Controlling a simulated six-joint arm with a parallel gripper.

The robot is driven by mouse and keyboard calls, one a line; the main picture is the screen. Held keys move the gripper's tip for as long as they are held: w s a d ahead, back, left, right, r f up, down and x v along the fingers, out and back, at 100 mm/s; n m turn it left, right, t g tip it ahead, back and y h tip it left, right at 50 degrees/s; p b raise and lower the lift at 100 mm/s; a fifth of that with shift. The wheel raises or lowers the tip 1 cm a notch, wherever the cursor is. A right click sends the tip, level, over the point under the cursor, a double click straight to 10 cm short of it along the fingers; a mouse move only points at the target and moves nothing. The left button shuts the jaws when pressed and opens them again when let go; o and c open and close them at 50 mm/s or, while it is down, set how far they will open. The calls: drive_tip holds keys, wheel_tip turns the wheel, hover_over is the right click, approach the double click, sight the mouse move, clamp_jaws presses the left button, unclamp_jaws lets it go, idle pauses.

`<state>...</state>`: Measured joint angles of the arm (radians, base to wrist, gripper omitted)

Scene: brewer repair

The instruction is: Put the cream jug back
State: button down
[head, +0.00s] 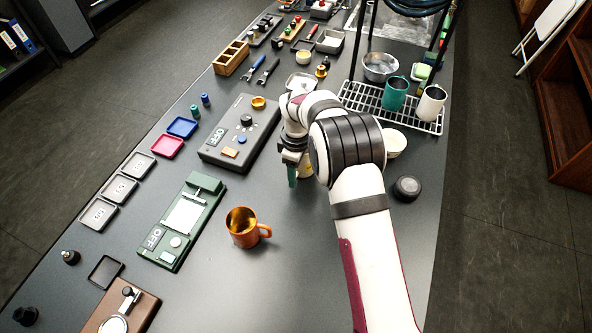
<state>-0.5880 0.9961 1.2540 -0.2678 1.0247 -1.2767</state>
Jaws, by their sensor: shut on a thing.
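My gripper (297,174) points down over the middle of the table, right of the grey OFF box. A teal finger shows at its front. It is shut on a small pale cream-yellow thing (307,171), which looks like the cream jug. My arm hides most of this thing, so its spout, handle and tilt cannot be told. Whether it touches the table is also unclear.
An orange mug (243,228) stands in front of my gripper. The grey OFF box (222,143) and green scale (176,236) lie left. A wire rack (364,97) holds a teal mug (394,95) and white mug (431,103). A pale bowl (395,144) and dark puck (407,187) are right.

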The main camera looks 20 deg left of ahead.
drive_tip(key=shift+f, duration=0.1)
drive_tip(key=shift+c, duration=1.4)
unclamp_jaws()
wheel_tip(320, 180, up, 12)
drive_tip(key=shift+d+r, duration=0.1)
drive_tip(key=shift+r, duration=0.1)
drive_tip(key=s+d+r+m, duration=0.5)
drive_tip(key=d+r+m, duration=0.25)
drive_tip(key=d, duration=0.35)
drive_tip(key=s+d+r+m+y, duration=0.1)
drive_tip(key=s+d+r+m, duration=0.3)
drive_tip(key=s+d+m, duration=0.55)
drive_tip(key=s+d+f+m, duration=0.2)
drive_tip(key=s+m, duration=0.1)
drive_tip(key=s, duration=0.4)
drive_tip(key=s+d+f+m, duration=0.2)
drive_tip(key=s+m, duration=0.1)
drive_tip(key=s, duration=0.5)
drive_tip(key=shift+m+y, duration=0.3)
drive_tip(key=shift+m, duration=0.1)
